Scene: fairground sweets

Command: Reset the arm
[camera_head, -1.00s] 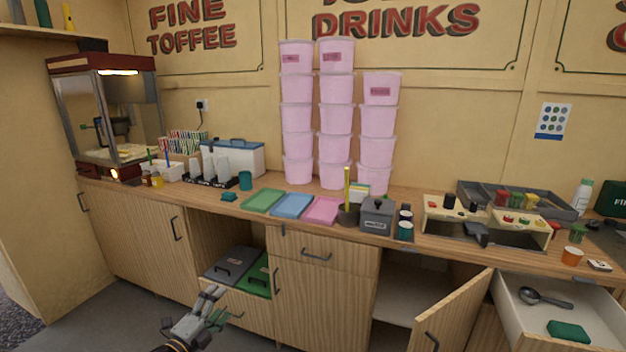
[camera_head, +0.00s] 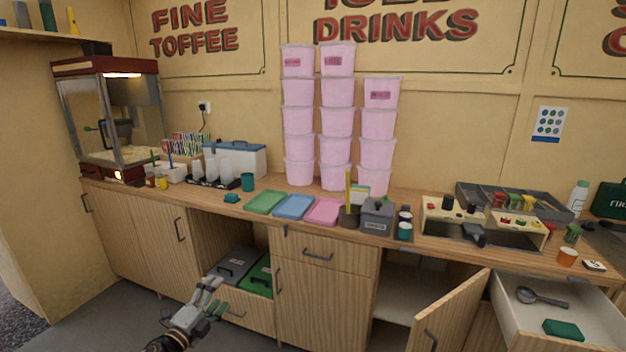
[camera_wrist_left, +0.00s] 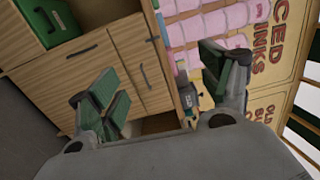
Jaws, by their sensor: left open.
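My left gripper (camera_head: 213,297) is low in front of the cabinets in the head view, before the open drawer below the counter. Its fingers are apart and nothing is between them. In the left wrist view the two green-padded fingers (camera_wrist_left: 160,90) are spread wide, with cabinet fronts and stacked pink tubs beyond them. My right gripper does not show in either view.
The counter (camera_head: 225,207) holds green, blue and pink trays, stacked pink tubs (camera_head: 335,120) and a grey box (camera_head: 377,217). A cabinet door (camera_head: 450,315) stands open. The right drawer (camera_head: 510,310) is pulled out with a spoon (camera_head: 540,297) and a green block (camera_head: 563,329).

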